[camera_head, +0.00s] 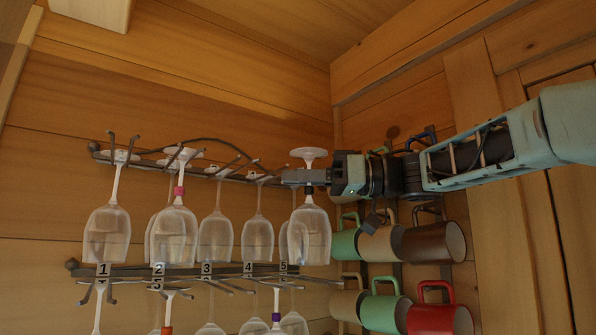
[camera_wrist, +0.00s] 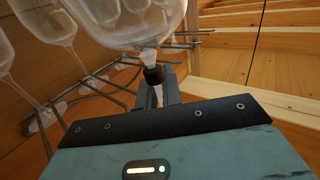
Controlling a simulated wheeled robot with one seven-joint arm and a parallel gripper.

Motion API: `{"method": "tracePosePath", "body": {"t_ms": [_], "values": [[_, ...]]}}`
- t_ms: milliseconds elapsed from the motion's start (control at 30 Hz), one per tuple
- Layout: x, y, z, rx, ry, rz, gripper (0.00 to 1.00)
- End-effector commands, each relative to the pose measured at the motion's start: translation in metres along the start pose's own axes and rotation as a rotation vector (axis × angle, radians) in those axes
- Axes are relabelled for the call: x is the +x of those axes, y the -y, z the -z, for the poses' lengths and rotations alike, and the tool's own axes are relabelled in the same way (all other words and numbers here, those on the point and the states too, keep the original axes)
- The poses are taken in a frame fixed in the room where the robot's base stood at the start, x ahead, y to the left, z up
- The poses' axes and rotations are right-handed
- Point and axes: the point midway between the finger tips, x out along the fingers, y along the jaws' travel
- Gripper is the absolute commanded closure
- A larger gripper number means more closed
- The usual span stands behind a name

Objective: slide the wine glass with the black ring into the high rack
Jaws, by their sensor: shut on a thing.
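The wine glass with the black ring (camera_head: 309,235) hangs upside down, its foot up and its bowl down. My gripper (camera_head: 307,177) is shut on its stem, around or just above the black ring (camera_head: 308,190). The high rack (camera_head: 228,172) is a dark metal rack on the log wall, left of my gripper. Several glasses hang in it by their feet. The held glass appears in front of the rack's right end; its exact depth is unclear.
Number labels (camera_head: 206,269) run along a lower rack (camera_head: 180,270), which holds more glasses, one with a purple ring. A glass with a pink ring (camera_head: 179,191) hangs in the high rack. Several mugs (camera_head: 381,243) hang on the right wall below my arm.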

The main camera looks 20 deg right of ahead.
Motion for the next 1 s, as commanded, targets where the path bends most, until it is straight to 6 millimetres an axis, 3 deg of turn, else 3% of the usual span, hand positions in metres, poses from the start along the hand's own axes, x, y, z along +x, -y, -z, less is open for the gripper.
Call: {"method": "tracePosePath", "body": {"t_ms": [1000], "values": [[0.030, -0.039, 0.000, 0.000, 0.000, -0.001, 1.00]]}}
